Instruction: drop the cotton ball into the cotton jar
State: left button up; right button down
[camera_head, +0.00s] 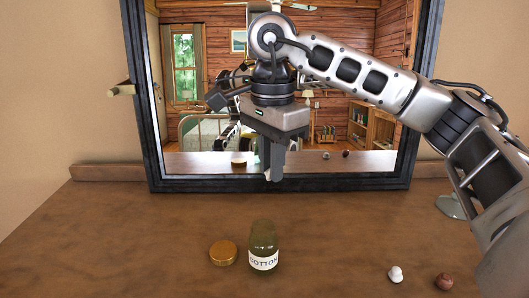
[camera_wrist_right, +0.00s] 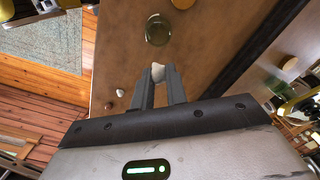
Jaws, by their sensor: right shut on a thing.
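The cotton jar (camera_head: 263,246) is a green glass jar with a "COTTON" label, upright on the wooden dresser top. Its round golden lid (camera_head: 223,253) lies flat beside it on the left. My right gripper (camera_head: 270,175) points down, above the dresser and farther back than the jar in the head view. It is shut on the white cotton ball (camera_wrist_right: 158,70), which shows between the fingertips in the right wrist view. The jar (camera_wrist_right: 158,29) shows there beyond the fingertips, apart from the ball. My left gripper is not directly in view.
A dark-framed mirror (camera_head: 282,185) stands at the back, close behind my right gripper, and reflects the room. A small white object (camera_head: 395,274) and a brown ball (camera_head: 443,282) lie at the right. The dresser top (camera_head: 130,240) is clear on the left.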

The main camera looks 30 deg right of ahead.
notch_tip(320, 180, down, 5)
jog(key=b, duration=0.3)
jog(key=shift+f, duration=0.15)
pick_arm(q)
jog(key=shift+w+d+f, duration=0.2)
jog(key=shift+d+f, duration=0.3)
jog(key=shift+f, duration=0.05)
pick_arm(e)
jog(key=c, duration=1.3)
grip_release()
pick_arm(q)
jog(key=p, duration=0.1)
jog(key=r+p, duration=0.1)
jog(key=p, duration=0.1)
jog(key=shift+a+r+p, duration=0.3)
jog(key=shift+a, duration=0.1)
pick_arm(e)
notch_tip(320, 180, up, 16)
